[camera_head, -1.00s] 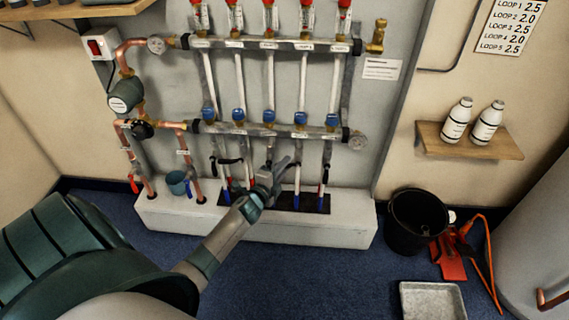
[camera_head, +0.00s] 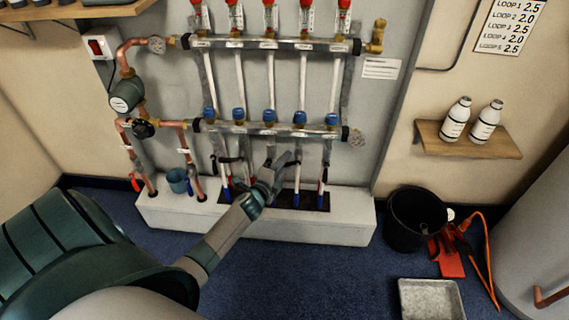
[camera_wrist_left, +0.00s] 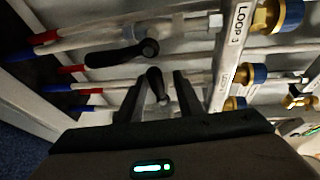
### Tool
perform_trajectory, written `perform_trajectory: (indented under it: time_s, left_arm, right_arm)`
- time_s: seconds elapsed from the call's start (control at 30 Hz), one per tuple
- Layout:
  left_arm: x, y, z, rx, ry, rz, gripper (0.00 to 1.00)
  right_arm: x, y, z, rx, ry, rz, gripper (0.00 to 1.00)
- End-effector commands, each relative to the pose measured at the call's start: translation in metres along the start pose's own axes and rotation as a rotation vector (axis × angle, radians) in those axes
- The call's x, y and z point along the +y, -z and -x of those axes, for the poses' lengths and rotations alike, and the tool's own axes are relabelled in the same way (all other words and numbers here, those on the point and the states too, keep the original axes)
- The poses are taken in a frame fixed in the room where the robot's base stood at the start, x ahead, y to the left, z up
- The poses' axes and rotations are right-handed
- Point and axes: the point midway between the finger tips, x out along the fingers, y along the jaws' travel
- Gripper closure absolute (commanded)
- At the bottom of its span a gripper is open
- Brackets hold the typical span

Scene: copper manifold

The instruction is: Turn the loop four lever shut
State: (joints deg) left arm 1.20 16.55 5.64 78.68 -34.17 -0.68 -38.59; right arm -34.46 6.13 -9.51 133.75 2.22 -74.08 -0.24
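The manifold's lower bar (camera_head: 272,131) carries blue-capped valves, with pipes below it. My left gripper (camera_head: 281,160) is in front of the lower pipes, near the third and fourth from the left. In the left wrist view, its two dark fingers (camera_wrist_left: 157,84) stand apart. A black lever (camera_wrist_left: 158,88) lies between them, pointing across its pipe, with gaps visible on both sides. Its loop label is not readable. Another black lever (camera_wrist_left: 118,56) lies roughly along a neighbouring pipe, above the fingers. A "LOOP 3" label (camera_wrist_left: 238,28) is on the bar. My right gripper is not in view.
A white plinth (camera_head: 335,228) runs under the pipes. A blue-grey cup (camera_head: 177,181) sits on it at the left. A black bucket (camera_head: 415,219), an orange tool (camera_head: 448,256) and a grey tray (camera_head: 430,301) are on the floor at the right. Neighbouring pipes are close to the gripper.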

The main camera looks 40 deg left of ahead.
Motion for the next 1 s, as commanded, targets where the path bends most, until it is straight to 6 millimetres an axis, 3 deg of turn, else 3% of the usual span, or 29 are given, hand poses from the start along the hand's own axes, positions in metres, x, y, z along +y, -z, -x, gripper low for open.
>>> perform_trajectory:
  time_s: [0.37, 0.57, 1.0]
  left_arm:
    - [0.001, 0.000, 0.018, 0.000, -0.002, 0.001, 0.67]
    - [0.001, 0.000, 0.048, -0.001, -0.003, 0.001, 0.67]
    - [0.001, 0.001, 0.133, 0.000, -0.002, 0.001, 0.67]
  right_arm:
    - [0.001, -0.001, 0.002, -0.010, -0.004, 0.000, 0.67]
    - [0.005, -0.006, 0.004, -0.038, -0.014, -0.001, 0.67]
    - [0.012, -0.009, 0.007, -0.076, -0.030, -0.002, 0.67]
